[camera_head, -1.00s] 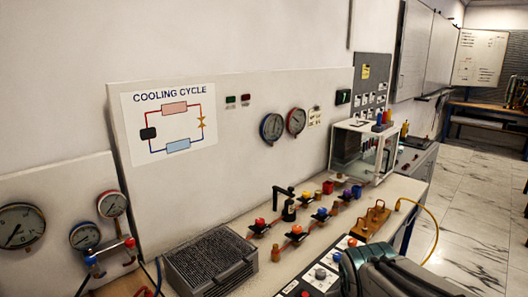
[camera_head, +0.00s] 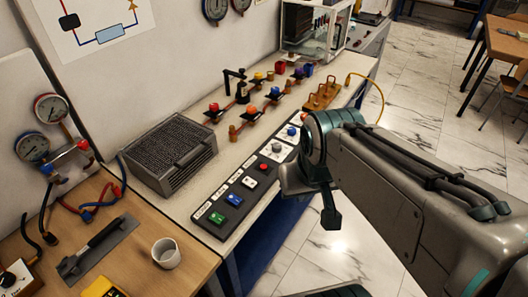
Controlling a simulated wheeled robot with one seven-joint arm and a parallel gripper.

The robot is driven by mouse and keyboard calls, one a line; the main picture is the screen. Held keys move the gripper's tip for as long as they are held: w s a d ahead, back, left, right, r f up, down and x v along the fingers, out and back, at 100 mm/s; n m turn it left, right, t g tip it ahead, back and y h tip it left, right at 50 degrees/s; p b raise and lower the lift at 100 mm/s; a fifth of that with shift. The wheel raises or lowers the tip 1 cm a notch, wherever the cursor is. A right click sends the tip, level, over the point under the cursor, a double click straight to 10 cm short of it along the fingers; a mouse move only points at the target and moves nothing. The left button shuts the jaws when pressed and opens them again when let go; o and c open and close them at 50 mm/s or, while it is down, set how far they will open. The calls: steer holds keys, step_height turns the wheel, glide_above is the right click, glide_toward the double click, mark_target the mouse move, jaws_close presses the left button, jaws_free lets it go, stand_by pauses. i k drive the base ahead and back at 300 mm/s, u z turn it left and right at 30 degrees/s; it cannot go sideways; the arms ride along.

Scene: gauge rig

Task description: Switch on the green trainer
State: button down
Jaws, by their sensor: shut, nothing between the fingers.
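A dark control panel (camera_head: 240,190) lies along the front edge of the white bench. It carries a green button (camera_head: 216,218) at its near end, then a blue button (camera_head: 233,200), a white button (camera_head: 248,182) and a red button (camera_head: 262,167). Round knobs (camera_head: 276,148) sit further along. Their labels are too small to read. I cannot tell which part is the green trainer. My gripper (camera_head: 331,217) is shut and empty, hanging to the right of the panel, apart from it. My arm hides the panel's far end.
A grey finned unit (camera_head: 170,155) stands behind the panel. Valves with coloured knobs (camera_head: 250,100) line the bench beyond it. Open floor (camera_head: 340,245) lies right of the bench.

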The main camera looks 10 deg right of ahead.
mark_target(219, 219)
steer(key=z, duration=0.9)
steer(key=k, duration=0.65)
steer(key=u, duration=1.2)
steer(key=i, duration=0.5)
